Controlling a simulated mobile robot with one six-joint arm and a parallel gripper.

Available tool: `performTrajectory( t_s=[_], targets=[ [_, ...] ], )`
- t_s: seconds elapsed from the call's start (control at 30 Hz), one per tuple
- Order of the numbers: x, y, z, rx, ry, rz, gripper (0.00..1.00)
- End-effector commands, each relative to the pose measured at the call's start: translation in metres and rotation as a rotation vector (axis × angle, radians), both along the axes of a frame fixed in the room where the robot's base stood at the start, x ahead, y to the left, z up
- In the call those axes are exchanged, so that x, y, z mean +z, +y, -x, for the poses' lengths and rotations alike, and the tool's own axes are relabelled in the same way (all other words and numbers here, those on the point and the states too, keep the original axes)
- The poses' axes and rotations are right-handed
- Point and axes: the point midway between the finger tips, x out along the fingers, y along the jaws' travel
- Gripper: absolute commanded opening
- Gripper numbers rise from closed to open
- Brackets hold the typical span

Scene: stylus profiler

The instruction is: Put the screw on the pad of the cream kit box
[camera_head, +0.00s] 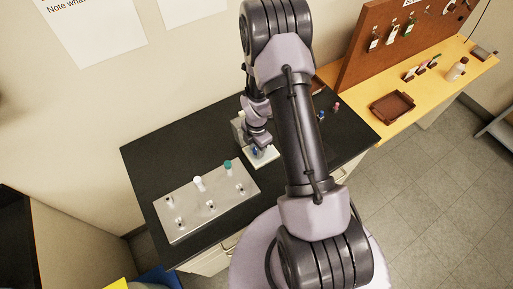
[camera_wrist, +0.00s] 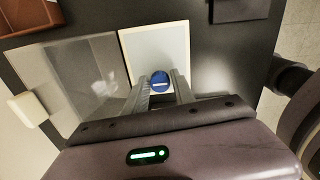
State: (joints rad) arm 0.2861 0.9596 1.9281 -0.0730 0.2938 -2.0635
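A blue screw with a slotted head (camera_wrist: 160,81) shows between the finger tips of my gripper (camera_wrist: 164,84) in the wrist view. The fingers look shut on it. The screw is over the pale pad (camera_wrist: 172,45) of the cream kit box (camera_wrist: 125,48); I cannot tell whether it touches the pad. In the head view my gripper (camera_head: 257,147) is low over the cream kit box (camera_head: 264,158) on the black table, with a bit of blue at its tip. My arm hides part of the box and its surroundings.
A grey plate (camera_head: 205,203) at the left carries white (camera_head: 198,183) and green (camera_head: 228,166) screws and several small fittings. Small blue and pink items lie right of my arm. A brown tray (camera_head: 392,107) sits on the wooden bench.

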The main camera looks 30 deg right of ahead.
Motion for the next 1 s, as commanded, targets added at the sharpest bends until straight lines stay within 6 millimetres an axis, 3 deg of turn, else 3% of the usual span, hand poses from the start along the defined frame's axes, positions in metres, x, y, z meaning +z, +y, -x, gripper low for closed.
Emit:
performTrajectory(
  t_s=[0.33, 0.43, 0.7, 0.97, 1.0],
  targets=[
    [0.002, 0.000, 0.000, 0.000, 0.000, 0.000, 0.46],
    [0.012, 0.000, -0.001, 0.000, -0.002, 0.001, 0.46],
    [0.087, 0.000, -0.001, 0.000, -0.005, 0.001, 0.46],
    [0.130, 0.001, -0.001, -0.020, -0.008, 0.002, 0.46],
    [0.143, 0.005, -0.002, -0.066, -0.022, 0.002, 0.46]
  ],
)
